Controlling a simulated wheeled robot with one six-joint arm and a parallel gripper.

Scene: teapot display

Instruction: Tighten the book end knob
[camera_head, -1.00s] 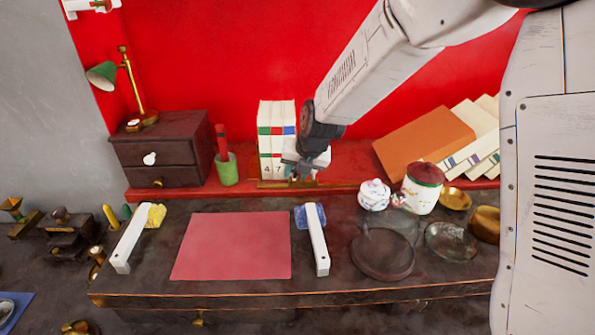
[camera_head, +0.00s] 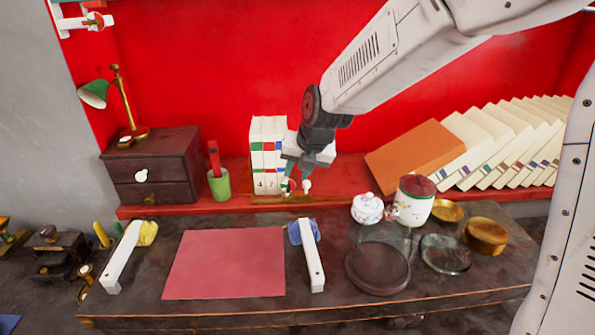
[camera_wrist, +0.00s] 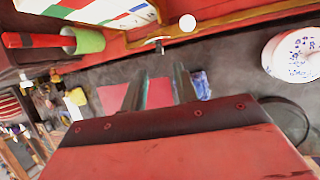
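Upright white books (camera_head: 268,150) with coloured bands stand on the red shelf. A brass book end (camera_head: 270,199) runs along their foot. A small white knob (camera_head: 306,186) shows at its right end, just below my gripper (camera_head: 303,178). The white knob also shows in the wrist view (camera_wrist: 187,22), beyond the fingertips and apart from them. My gripper's two fingers (camera_wrist: 158,75) are open with an empty gap between them. The link between knob and book end is too small to make out clearly.
A green cup (camera_head: 218,185) and a dark drawer box (camera_head: 153,166) stand left. An orange book (camera_head: 418,147) and several white books lean at right. A lidded sugar bowl (camera_head: 367,209) and a white canister (camera_head: 413,203) stand on the table near the gripper.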

